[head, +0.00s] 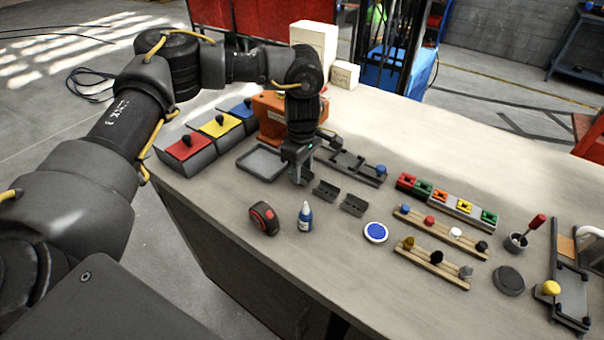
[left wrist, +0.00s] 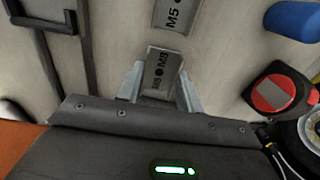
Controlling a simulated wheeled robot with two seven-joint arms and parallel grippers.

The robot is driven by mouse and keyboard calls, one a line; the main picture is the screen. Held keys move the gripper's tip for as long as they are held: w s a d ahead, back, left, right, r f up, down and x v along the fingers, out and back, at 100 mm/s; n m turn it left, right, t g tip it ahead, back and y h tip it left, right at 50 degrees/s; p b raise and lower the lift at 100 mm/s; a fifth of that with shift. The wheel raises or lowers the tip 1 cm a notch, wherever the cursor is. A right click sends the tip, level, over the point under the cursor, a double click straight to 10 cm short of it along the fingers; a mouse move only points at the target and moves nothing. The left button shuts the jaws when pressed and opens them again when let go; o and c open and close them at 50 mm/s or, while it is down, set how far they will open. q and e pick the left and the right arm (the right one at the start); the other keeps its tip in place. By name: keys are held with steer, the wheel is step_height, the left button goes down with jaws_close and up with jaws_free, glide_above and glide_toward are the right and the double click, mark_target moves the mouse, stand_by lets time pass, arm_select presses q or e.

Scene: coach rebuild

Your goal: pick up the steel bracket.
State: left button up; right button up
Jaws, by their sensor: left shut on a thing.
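The steel bracket (left wrist: 160,75) is a small grey plate with dark "M8" lettering, seen in the left wrist view between my two fingertips. My left gripper (head: 298,178) points down over the table, and it also shows in the left wrist view (left wrist: 160,88), shut on the bracket. In the head view the held bracket is mostly hidden by the gripper, and I cannot tell whether it touches the table. Two similar dark pieces (head: 326,190) and (head: 353,205) lie just right of the gripper; one marked "M5" (left wrist: 179,13) shows in the wrist view. My right gripper is not in view.
A grey tray (head: 260,163) lies left of the gripper, beside an orange box (head: 272,120). A dark clamp frame (head: 358,166) lies close behind. A tape measure (head: 264,219) and a blue bottle (head: 305,217) stand in front. The front-left tabletop is mostly clear.

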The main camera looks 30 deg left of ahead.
arm_select(q)
steer(key=r, duration=0.2)
steer(key=b, duration=0.1)
steer(key=shift+s+d+r, duration=0.2)
steer(key=shift+d+r, duration=0.05)
steer(key=shift+r, duration=0.15)
steer(key=s+d+r+b, duration=0.2)
steer(key=s+d+r, duration=0.6)
steer(key=s, duration=0.3)
steer(key=shift+r+b, duration=0.3)
steer(key=shift+r, duration=0.25)
